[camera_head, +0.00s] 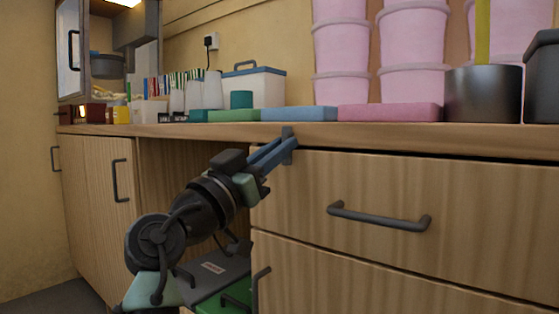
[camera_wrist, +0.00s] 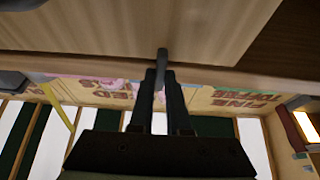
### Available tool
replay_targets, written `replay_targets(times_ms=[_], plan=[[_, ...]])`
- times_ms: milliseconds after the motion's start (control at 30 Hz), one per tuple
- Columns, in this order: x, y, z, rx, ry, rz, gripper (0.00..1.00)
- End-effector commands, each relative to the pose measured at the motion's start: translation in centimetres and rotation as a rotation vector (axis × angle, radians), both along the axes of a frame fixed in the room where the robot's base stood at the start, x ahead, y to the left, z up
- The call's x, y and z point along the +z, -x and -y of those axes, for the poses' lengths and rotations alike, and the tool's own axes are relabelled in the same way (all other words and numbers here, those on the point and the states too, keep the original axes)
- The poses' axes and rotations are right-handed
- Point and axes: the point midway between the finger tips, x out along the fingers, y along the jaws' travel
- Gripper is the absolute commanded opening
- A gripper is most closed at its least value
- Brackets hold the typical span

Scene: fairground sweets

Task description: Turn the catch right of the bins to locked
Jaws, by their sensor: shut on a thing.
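The catch (camera_head: 289,134) is a small grey bar at the upper left corner of the wooden drawer front, just under the counter edge. It stands roughly upright in the head view, right of the open bay with the bins (camera_head: 222,268). My gripper (camera_head: 281,150) reaches up from the lower left with its blue fingers shut on the catch. In the wrist view the dark fingers (camera_wrist: 161,82) close around the catch (camera_wrist: 162,56), whose tip shows beyond them. The fingers hide the rest of the catch, and I cannot read a locked mark.
The wooden counter (camera_head: 200,130) runs just above my gripper, with pink tubs (camera_head: 341,45), a dark metal pot (camera_head: 484,94) and flat coloured boxes (camera_head: 300,113) on it. A drawer handle (camera_head: 380,217) sticks out to the right. A cupboard handle (camera_head: 120,180) is left.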

Motion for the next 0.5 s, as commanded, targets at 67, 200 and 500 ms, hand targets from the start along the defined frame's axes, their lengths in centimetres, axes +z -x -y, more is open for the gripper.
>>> replay_targets(times_ms=[67,200,500], plan=[[-0.09,-0.01,0.00,-0.001,-0.009,0.004,0.00],[-0.04,-0.01,0.01,0.000,-0.016,0.009,0.00],[-0.01,-0.01,0.01,0.000,-0.016,0.009,0.16]])
